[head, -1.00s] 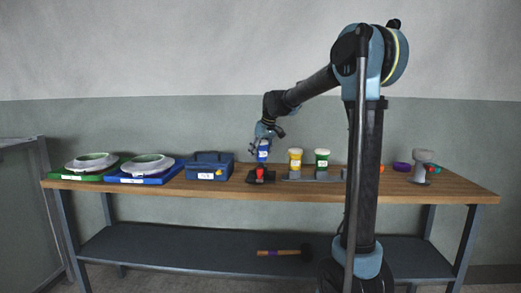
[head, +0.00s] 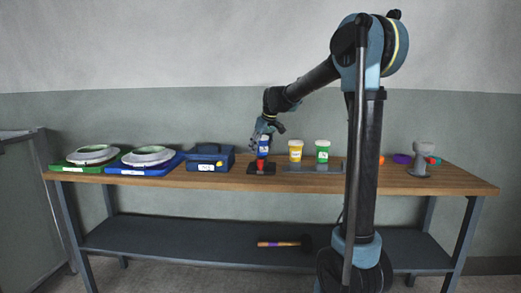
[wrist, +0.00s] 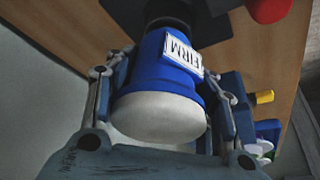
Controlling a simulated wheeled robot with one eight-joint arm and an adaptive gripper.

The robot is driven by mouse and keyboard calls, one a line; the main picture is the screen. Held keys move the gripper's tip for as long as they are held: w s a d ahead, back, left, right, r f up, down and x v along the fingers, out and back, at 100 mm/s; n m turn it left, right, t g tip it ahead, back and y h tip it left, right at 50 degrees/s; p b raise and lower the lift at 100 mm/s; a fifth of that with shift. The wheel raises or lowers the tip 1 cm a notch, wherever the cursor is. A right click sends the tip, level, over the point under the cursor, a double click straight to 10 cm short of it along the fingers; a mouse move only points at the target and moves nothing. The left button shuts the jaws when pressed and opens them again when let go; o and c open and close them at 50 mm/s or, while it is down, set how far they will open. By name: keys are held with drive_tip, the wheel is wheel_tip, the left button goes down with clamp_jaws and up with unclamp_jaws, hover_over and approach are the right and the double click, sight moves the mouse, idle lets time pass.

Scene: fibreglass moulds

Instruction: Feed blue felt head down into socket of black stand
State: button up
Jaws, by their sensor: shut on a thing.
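The blue felt head (head: 263,145) is a blue cylinder with a white end and a white label reading "FIRM"; it also shows large in the wrist view (wrist: 150,75). My gripper (wrist: 165,105) is shut on it, with fingers on both sides of the blue body, and its white end faces the wrist camera. The black stand (head: 256,171), with a red part showing on it, sits directly below the felt head on the bench. In the wrist view the far end of the felt head meets a dark shape; I cannot tell whether it is in the socket.
A blue toolbox (head: 198,158) stands left of the stand, with moulds on blue and green trays beyond. A yellow jar (head: 296,150) and a green jar (head: 322,151) stand to the right on a grey rack. A grey pedestal (head: 422,160) is at the far right.

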drive_tip(key=shift+f, duration=0.3)
drive_tip(key=o, duration=1.4)
drive_tip(key=shift+o, duration=0.2)
